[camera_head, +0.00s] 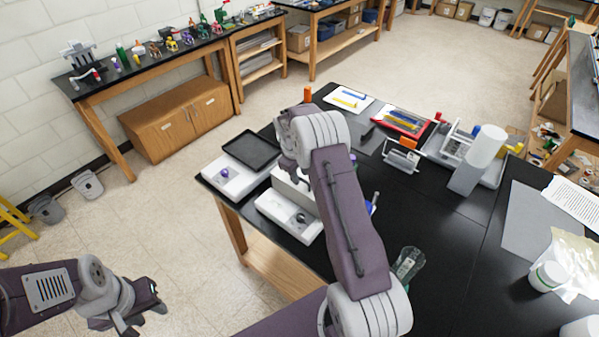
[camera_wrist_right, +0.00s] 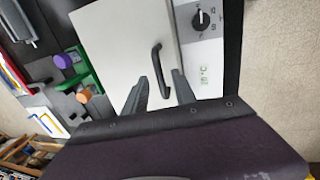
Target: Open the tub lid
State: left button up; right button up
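The tub is a white box with a dial and a green °C display on its panel (camera_wrist_right: 205,45). Its flat white lid (camera_wrist_right: 115,35) lies shut and carries a black bar handle (camera_wrist_right: 158,62). My right gripper (camera_wrist_right: 160,84) is open over the lid, its fingers on either side of the handle in the right wrist view. I cannot tell whether they touch it. In the head view, my right arm partly hides the tub and the right gripper (camera_head: 299,160). My left gripper (camera_head: 143,314) is open and empty at the lower left, over the floor, away from the table.
A black tray (camera_head: 251,150) and a white device with a purple knob (camera_head: 224,174) are by the tub. A purple-capped item (camera_wrist_right: 65,61) and a green holder (camera_wrist_right: 88,78) stand near the lid. A white cylinder (camera_head: 487,147) stands further right on the black table (camera_head: 440,235).

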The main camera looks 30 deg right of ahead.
grip_shut()
dwell(1.4)
